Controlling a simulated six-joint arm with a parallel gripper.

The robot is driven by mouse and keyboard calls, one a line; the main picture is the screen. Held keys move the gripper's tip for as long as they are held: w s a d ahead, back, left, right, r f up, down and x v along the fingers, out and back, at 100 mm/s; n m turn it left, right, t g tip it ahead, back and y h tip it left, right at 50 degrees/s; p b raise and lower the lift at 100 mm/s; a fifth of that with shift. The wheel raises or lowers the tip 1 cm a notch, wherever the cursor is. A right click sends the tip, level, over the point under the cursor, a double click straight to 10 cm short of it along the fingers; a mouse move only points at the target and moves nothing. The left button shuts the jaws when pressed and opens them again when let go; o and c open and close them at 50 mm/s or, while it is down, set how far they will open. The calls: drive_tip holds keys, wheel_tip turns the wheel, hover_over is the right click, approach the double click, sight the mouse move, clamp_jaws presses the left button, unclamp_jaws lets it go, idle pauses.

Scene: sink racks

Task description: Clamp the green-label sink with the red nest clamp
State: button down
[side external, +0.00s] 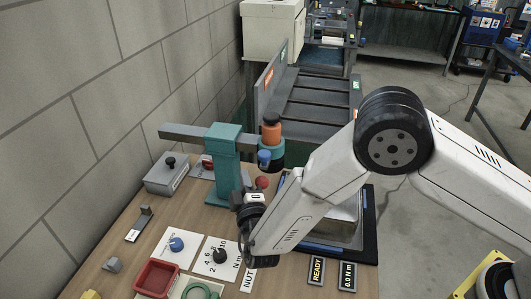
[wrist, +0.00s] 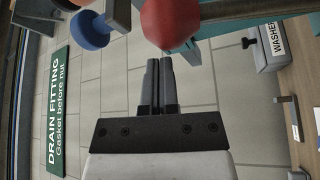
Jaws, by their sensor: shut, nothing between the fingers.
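In the side view a metal sink (side external: 343,232) sits in a black frame (side external: 368,225), partly covered by my arm; I cannot see a green label on it. A red ball knob (side external: 262,182), perhaps the red clamp's handle, shows left of the sink beside the teal post. The same red knob (wrist: 172,22) is large in the wrist view, just beyond and above my fingertips and apparently not touching them. My gripper (wrist: 159,62) is shut and empty, its two dark fingers together. In the side view my fingers cannot be made out behind the wrist.
A teal post (side external: 224,160) with a grey bar holds an orange cylinder (side external: 271,131) and blue knob (side external: 264,158). A grey box (side external: 167,174) stands by the wall. Dial cards (side external: 218,256), a red tray (side external: 157,278) and READY sign (side external: 317,271) lie in front.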

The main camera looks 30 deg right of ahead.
drive_tip(key=a+v, duration=0.1)
drive_tip(key=v, duration=0.8)
drive_tip(key=shift+a, duration=0.35)
drive_tip(key=shift+f, duration=0.1)
drive_tip(key=d+m+g+h, duration=0.1)
drive_tip(key=d+g, duration=0.2)
drive_tip(key=d, duration=0.3)
drive_tip(key=d+m+g+h, duration=0.1)
drive_tip(key=d+g+h, duration=0.1)
drive_tip(key=d+g, duration=0.2)
drive_tip(key=s+d+m+g+h, duration=0.1)
drive_tip(key=d+g, duration=0.3)
drive_tip(key=d, duration=0.4)
drive_tip(key=shift+s+r+m+h, duration=0.1)
drive_tip(key=shift+r+m+h, duration=0.2)
drive_tip(key=shift+h, duration=0.4)
drive_tip(key=s+d+g+y, duration=0.1)
drive_tip(key=s+d+g, duration=0.1)
drive_tip(key=s+d+m+g, duration=0.1)
drive_tip(key=s+d+g, duration=0.1)
drive_tip(key=s+d+m+g+y, duration=0.1)
drive_tip(key=s+d+g, duration=0.1)
drive_tip(key=shift+d+f+y, duration=0.3)
drive_tip(key=shift+d, duration=0.1)
drive_tip(key=s+d+r+m+y, duration=0.3)
drive_tip(key=s+m+y, duration=0.2)
drive_tip(key=y, duration=0.4)
drive_tip(key=shift+s+r+t, duration=0.25)
drive_tip(key=shift+s+t, duration=0.05)
drive_tip(key=shift+s, duration=0.2)
